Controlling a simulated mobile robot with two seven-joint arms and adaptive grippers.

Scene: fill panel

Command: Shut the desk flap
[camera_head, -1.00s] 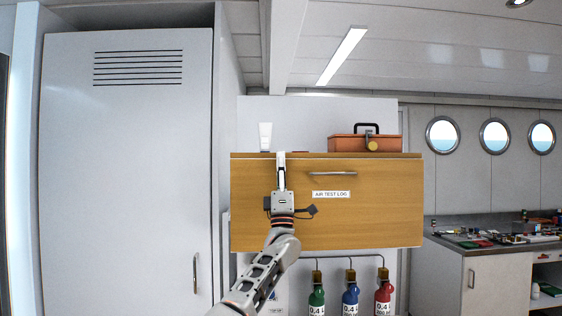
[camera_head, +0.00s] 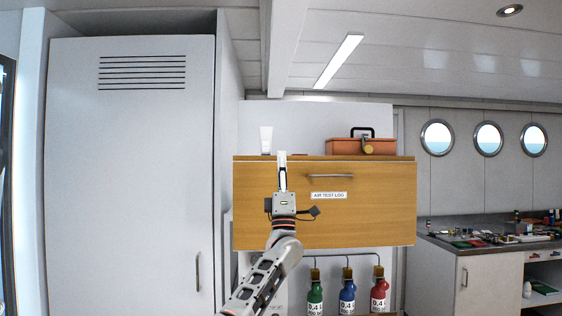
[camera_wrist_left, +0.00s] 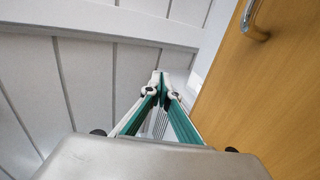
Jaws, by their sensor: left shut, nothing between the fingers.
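The desk flap (camera_head: 370,215) is a wooden panel with a bar handle (camera_head: 330,176) and a label reading "AIR TEST LOG". In the head view it stands upright, filling the front of the desk below its top edge. My left gripper (camera_head: 282,156) is shut and empty, pointing up in front of the flap's left half, with its tips near the top edge. In the left wrist view, the shut fingers (camera_wrist_left: 160,80) lie beside the wooden flap (camera_wrist_left: 275,105), whose handle (camera_wrist_left: 256,18) shows at the top right. I cannot tell whether they touch it. My right gripper is not in view.
An orange toolbox (camera_head: 361,146) and a white tube (camera_head: 266,139) stand on top of the desk. Green, blue and red bottles (camera_head: 347,292) hang below. A tall grey locker (camera_head: 130,190) stands at left, a cluttered counter (camera_head: 480,240) at right.

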